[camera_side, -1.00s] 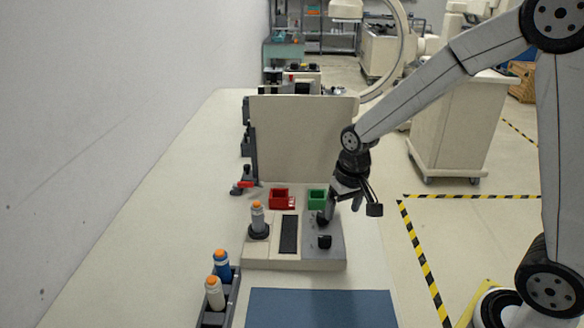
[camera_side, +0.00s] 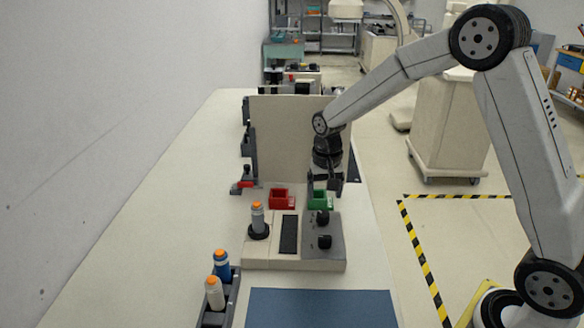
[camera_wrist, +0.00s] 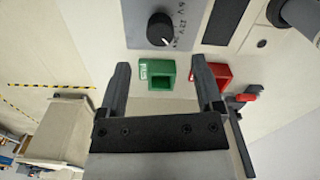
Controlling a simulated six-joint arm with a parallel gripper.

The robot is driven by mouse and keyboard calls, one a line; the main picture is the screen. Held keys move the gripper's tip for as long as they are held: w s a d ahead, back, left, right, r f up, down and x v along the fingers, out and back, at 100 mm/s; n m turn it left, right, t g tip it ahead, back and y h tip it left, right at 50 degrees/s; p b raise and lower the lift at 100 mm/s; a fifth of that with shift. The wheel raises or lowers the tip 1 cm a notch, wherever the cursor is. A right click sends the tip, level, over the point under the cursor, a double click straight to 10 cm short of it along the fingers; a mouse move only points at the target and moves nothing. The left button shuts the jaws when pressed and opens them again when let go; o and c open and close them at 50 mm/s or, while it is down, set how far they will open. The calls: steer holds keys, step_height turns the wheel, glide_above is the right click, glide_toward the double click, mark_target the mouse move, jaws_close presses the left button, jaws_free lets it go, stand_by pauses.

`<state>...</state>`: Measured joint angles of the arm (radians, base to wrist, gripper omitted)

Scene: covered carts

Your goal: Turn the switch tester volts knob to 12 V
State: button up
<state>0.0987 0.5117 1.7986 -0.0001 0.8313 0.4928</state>
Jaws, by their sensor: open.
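The switch tester (camera_side: 293,262) is a pale box on the bench with a grey panel at its right. Two black knobs sit on that panel. The far one (camera_side: 323,218) appears large in the wrist view (camera_wrist: 160,28), with volt markings including 5 V and 12 V beside it. Its white pointer line faces the lower right in that view, near the end of the markings; the exact setting is hard to read. The near knob (camera_side: 325,242) is clear of my gripper. My gripper (camera_side: 326,193) is open and empty, beyond the far knob and near the green bin (camera_wrist: 153,74).
A red bin (camera_side: 281,198) stands left of the green bin. A beige upright panel (camera_side: 300,140) rises behind them. A blue mat (camera_side: 322,308) lies in front. A bottle rack (camera_side: 218,312) is at front left.

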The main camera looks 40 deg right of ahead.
mark_target(324, 214)
steer(key=shift+f, duration=3.4)
jaws_close()
